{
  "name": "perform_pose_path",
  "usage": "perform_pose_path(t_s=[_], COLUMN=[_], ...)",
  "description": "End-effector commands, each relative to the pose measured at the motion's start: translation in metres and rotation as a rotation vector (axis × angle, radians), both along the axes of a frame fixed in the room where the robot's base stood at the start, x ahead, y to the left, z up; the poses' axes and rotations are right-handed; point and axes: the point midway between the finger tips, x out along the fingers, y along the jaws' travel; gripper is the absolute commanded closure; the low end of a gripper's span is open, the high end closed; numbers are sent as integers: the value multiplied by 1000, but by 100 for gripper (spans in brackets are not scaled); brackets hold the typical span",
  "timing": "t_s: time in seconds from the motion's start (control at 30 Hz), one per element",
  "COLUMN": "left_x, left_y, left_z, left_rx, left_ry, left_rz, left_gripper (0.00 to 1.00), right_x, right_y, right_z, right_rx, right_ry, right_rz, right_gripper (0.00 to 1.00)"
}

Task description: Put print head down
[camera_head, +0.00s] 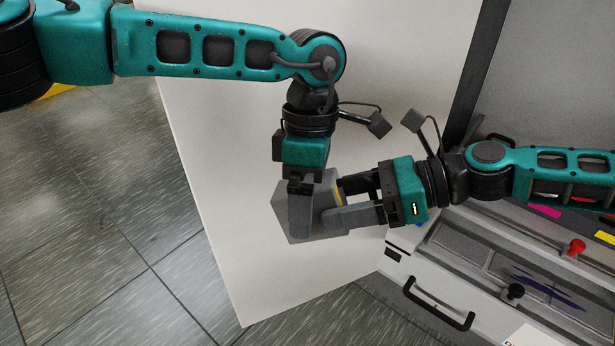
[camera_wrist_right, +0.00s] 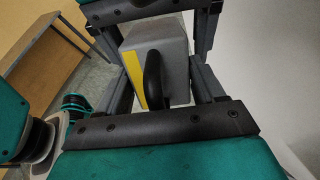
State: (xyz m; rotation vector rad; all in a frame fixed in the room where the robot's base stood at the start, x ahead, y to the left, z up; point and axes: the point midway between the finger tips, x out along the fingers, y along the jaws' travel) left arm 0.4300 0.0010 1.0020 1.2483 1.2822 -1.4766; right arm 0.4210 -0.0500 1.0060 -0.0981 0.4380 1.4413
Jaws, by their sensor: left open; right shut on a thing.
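The print head (camera_head: 282,208) is a grey box with a yellow strip, held in the air in front of the white panel. In the right wrist view the print head (camera_wrist_right: 175,50) shows its yellow side and a dark handle. My right gripper (camera_head: 332,205) is shut on it from the right. My left gripper (camera_head: 301,215) points down at the print head and overlaps it in the head view; its jaws are open. Parts of my left gripper also show at the top of the right wrist view. The fingers hide part of the box, and I cannot tell whether the left ones touch it.
A large white panel (camera_head: 225,180) fills the middle background. The printer (camera_head: 450,270) stands at lower right with a dark handle (camera_head: 438,305), a red knob (camera_head: 576,247) and a black knob (camera_head: 515,291). A wooden table (camera_wrist_right: 35,65) shows in the wrist view. Tiled floor (camera_head: 90,220) is clear at left.

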Motion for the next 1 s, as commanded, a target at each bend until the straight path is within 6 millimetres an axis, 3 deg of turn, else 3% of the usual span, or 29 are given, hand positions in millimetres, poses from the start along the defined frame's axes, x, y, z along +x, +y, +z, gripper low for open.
perform_pose_path(t_s=[0.27, 0.97, 1.0], left_x=[0, 1, 1], left_y=[0, 0, 0], left_z=[-1, -1, 0], left_rx=[0, 0, -1], left_ry=[0, -3, -4], left_rz=[0, 1, 1], left_gripper=[6, 72, 74], right_x=[0, -2, -2], right_y=[0, 1, 1], right_z=[1, 1, 1], right_rx=[1, 2, 2], right_ry=[-1, 0, -1], right_rz=[0, 7, 7], right_gripper=[80, 80, 30])
